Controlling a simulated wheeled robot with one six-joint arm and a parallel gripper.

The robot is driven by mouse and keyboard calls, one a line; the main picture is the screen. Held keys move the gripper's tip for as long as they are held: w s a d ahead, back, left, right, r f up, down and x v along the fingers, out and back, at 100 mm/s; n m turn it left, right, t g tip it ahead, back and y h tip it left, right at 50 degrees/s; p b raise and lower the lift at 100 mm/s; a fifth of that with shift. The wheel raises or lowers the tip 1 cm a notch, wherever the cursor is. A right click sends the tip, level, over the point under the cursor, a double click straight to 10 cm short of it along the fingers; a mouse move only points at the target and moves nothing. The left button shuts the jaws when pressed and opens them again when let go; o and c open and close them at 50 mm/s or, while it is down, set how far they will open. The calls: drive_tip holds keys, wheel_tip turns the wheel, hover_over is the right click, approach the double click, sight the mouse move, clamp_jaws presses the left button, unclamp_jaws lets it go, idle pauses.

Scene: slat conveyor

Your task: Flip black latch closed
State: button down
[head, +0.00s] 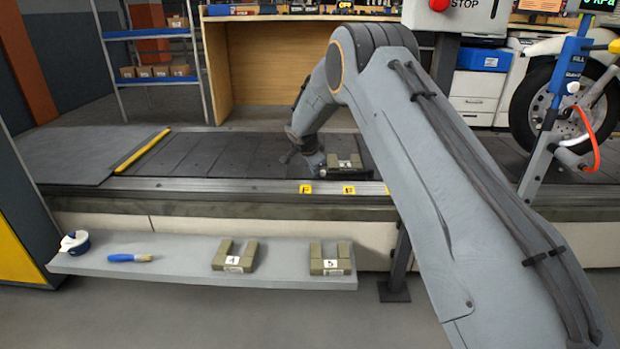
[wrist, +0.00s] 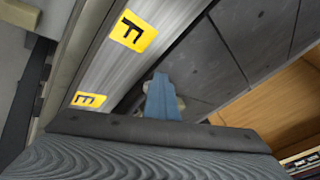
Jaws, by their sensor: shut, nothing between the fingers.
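I cannot make out a black latch for certain in either view. A small pale patch shows behind the fingers, mostly hidden.
Yellow tags (head: 348,189) sit on the front rail. A yellow bar (head: 143,151) lies across the conveyor at left. A lower shelf (head: 190,272) holds a blue-and-white cup (head: 75,242), a brush (head: 130,258) and two olive blocks. A wheel (head: 545,105) stands at right.

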drive_tip(key=shift+w+d+r+m+b, duration=0.1)
drive_tip(key=shift+w+d+m+b, duration=0.05)
drive_tip(key=shift+d, duration=0.3)
drive_tip(key=shift+w+d+r+m+b, duration=0.1)
drive_tip(key=shift+w+d+m+b, duration=0.05)
drive_tip(key=shift+d, duration=0.25)
drive_tip(key=shift+a, duration=0.3)
drive_tip(key=p+v, duration=0.1)
drive_tip(key=v, duration=0.3)
drive_tip(key=shift+d+r+p, duration=0.15)
drive_tip(key=shift+r+p, duration=0.15)
drive_tip(key=shift+s+a+r+p, duration=0.4)
drive_tip(key=shift+s+a+r, duration=0.6)
drive_tip(key=shift+a+r, duration=0.15)
